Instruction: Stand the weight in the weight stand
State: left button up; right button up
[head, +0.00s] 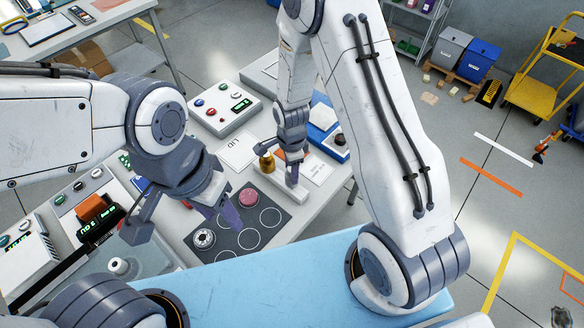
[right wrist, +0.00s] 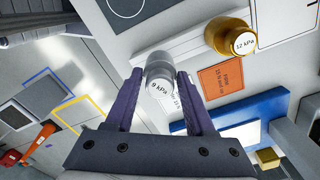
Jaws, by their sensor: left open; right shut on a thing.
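My right gripper (right wrist: 158,90) is shut on a silver weight (right wrist: 159,78) with a kPa label whose digit may be 6 or 9. In the head view this gripper (head: 291,172) is over the right part of the long white weight stand (head: 285,194), and its fingers mostly hide the weight. I cannot tell whether the weight touches the stand. A gold weight (head: 267,163) stands upright at the stand's left end; in the right wrist view the gold weight (right wrist: 229,38) reads 12 kPa. My left gripper (head: 182,220) is open and empty above the table's left part.
A dark mat with circles (head: 231,255) holds a pink disc (head: 249,197) and a silver round piece (head: 203,239). A control box (head: 222,107) and a blue-and-white device (head: 325,118) stand behind the stand. An orange card (head: 294,157) lies beside it.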

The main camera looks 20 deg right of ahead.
jog(key=shift+f+b, duration=0.85)
jog(key=shift+f, duration=0.25)
jog(key=o, duration=1.3)
jog(key=shift+o, duration=0.2)
notch_tip(320, 180, up, 10)
jog(key=shift+r+b, duration=0.25)
jog(key=shift+b, duration=0.8)
